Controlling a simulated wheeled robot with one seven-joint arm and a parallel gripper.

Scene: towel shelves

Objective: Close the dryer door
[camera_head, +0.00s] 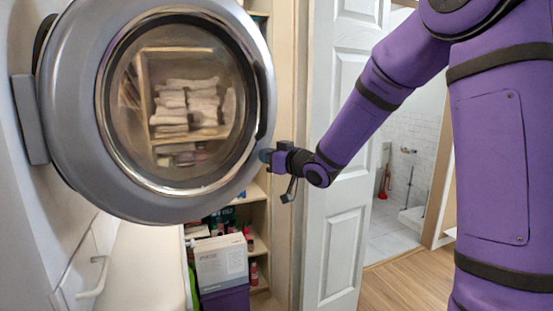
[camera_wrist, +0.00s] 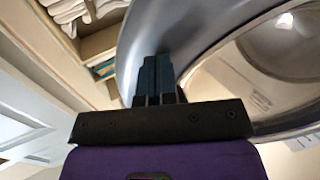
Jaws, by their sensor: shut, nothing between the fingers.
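The dryer door (camera_head: 62,150) is a round grey door with a glass window, standing open and swung out from the dryer on its left-side hinge. Towels on a shelf show through its glass. My gripper (camera_head: 266,156) is at the right edge of the door in the head view, at or very near its rim; I cannot tell if it touches. In the wrist view my gripper (camera_wrist: 155,72) has its fingers together and empty, with the grey door rim (camera_wrist: 190,30) right behind them.
Shelves with bottles and boxes (camera_head: 221,262) stand behind and below the door. A white panelled door (camera_head: 335,150) is behind my arm, with a tiled bathroom beyond it. A cabinet with a white handle (camera_head: 96,279) is at the lower left. Wooden floor is clear at the lower right.

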